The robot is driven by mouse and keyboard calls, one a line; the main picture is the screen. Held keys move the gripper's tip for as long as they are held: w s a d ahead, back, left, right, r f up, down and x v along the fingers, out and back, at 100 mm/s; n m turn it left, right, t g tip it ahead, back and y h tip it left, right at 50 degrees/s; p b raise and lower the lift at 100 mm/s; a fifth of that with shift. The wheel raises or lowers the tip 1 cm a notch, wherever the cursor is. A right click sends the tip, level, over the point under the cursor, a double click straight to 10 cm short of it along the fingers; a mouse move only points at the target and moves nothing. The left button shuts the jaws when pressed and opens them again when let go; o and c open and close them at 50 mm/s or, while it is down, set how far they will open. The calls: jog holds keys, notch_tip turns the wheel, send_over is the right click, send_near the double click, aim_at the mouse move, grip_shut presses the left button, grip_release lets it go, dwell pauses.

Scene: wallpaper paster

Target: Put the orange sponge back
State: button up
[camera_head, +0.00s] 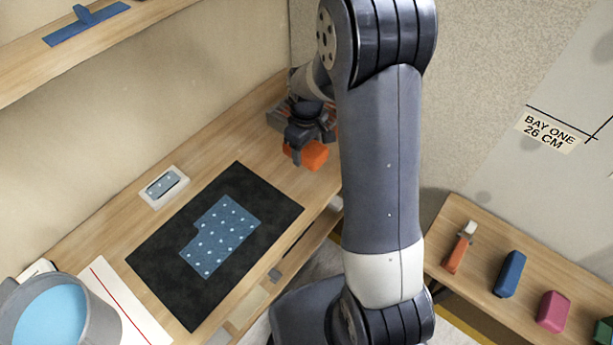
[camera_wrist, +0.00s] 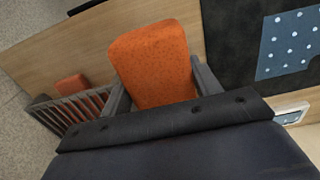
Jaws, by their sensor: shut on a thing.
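The orange sponge (camera_head: 312,154) is at the far end of the wooden bench, below my gripper (camera_head: 302,140). In the wrist view the sponge (camera_wrist: 150,62) sits between the two grey fingers of my gripper (camera_wrist: 160,92), which are shut on it. Whether its underside touches the bench cannot be told. A grey slatted rack (camera_wrist: 88,103) stands to the left in the wrist view, with an orange-red thing (camera_wrist: 71,84) beside or in it. In the head view my gripper and arm partly hide that corner.
A black mat (camera_head: 165,262) with a dotted blue piece (camera_head: 222,236) lies mid-bench. A small white tray (camera_head: 177,187) is behind it, and a grey pot of blue liquid (camera_head: 85,325) at front left. A right shelf holds several coloured blocks, including a blue one (camera_head: 510,272).

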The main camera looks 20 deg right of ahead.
jog(key=p, duration=0.1)
send_near(306, 179)
notch_tip(306, 179, down, 6)
jog(key=shift+d+r, duration=0.1)
jog(key=shift+r, duration=0.15)
jog(key=shift+f+b, duration=0.6)
jog(key=o, duration=1)
jog(key=shift+r, duration=0.15)
jog(key=shift+r+p, duration=0.35)
jog(key=shift+p, duration=0.4)
jog(key=shift+w+r, duration=0.1)
jog(key=shift+r, duration=0.2)
jog(key=r, duration=0.3)
jog(key=r+b, duration=0.1)
jog(key=r, duration=0.6)
jog(key=shift+w+b, duration=0.25)
jog(key=shift+b, duration=0.15)
